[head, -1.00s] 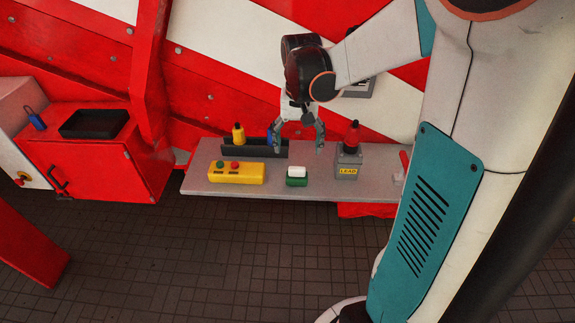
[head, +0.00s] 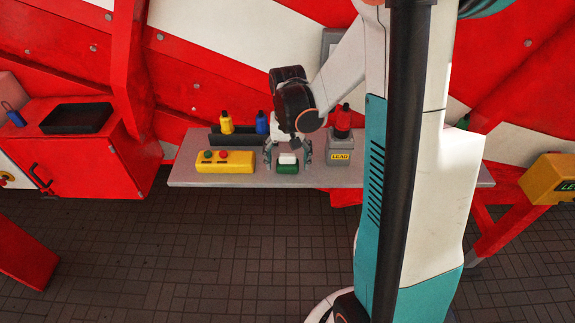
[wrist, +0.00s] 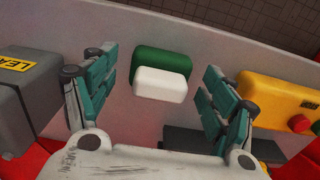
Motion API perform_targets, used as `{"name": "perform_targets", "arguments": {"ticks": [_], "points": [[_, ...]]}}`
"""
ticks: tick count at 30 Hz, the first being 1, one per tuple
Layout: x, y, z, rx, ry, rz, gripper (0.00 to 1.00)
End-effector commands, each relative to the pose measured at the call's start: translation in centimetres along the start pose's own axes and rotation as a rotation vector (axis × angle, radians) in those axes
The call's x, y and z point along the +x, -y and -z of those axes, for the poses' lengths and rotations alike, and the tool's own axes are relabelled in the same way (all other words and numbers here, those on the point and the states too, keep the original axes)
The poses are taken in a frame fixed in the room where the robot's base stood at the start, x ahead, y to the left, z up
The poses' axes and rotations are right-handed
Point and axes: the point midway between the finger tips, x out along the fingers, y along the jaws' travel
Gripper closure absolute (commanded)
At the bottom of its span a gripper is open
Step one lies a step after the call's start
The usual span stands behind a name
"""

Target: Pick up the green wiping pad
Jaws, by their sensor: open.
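The green wiping pad (head: 287,169) lies on the grey shelf (head: 240,178), with a white block (head: 288,158) on its upper side. In the wrist view the green pad (wrist: 163,62) and its white part (wrist: 160,84) sit between the two spread fingers, nearer the far side. My gripper (head: 288,158) is open and empty, with a finger on each side of the pad in the head view. It also shows open in the wrist view (wrist: 150,95). I see no finger touching the pad.
A yellow box with red and green buttons (head: 225,162) stands left of the pad. A grey box marked LEAD (head: 340,150) with a red bottle (head: 343,120) stands right. Behind are a dark rack (head: 216,140), a yellow bottle (head: 226,123) and a blue bottle (head: 262,123).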

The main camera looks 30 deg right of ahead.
Motion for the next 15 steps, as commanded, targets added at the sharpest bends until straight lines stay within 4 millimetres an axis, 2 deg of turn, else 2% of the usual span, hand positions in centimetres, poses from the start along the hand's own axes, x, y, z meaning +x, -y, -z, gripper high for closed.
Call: {"name": "perform_targets", "arguments": {"ticks": [5, 11, 14, 15], "points": [[-0.05, 0.00, 0.01, 0.000, 0.000, 0.000, 0.25], [-0.06, 0.00, 0.01, 0.000, 0.000, 0.000, 0.70], [-0.06, 0.00, 0.01, 0.000, 0.000, 0.000, 0.70], [-0.07, 0.00, 0.01, 0.000, 0.000, 0.000, 0.74]]}}
